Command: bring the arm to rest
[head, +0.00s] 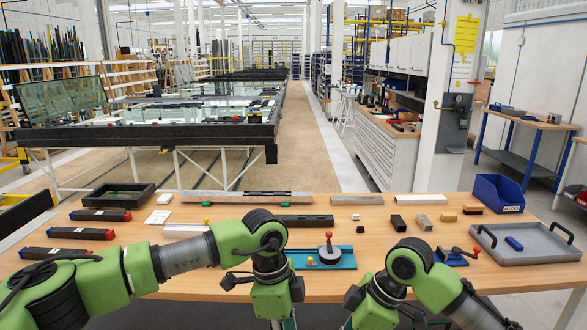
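My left arm (183,257) is green and grey and comes in from the left over the wooden workbench (210,291). It bends at a black joint near the middle, and its green lower link (271,299) points down at the bottom edge. My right arm (436,284) comes in from the lower right, with its green end link (374,315) also running down out of the picture. The two arms are apart. The fingers of both grippers are below the picture edge, so I cannot see whether they hold anything.
A teal fixture with a red knob (328,254) lies on the bench between the arms. A grey tray (527,257) with a blue piece and a blue bin (498,193) are at the right. Several dark red-ended bars and a black tray (118,196) are at the left.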

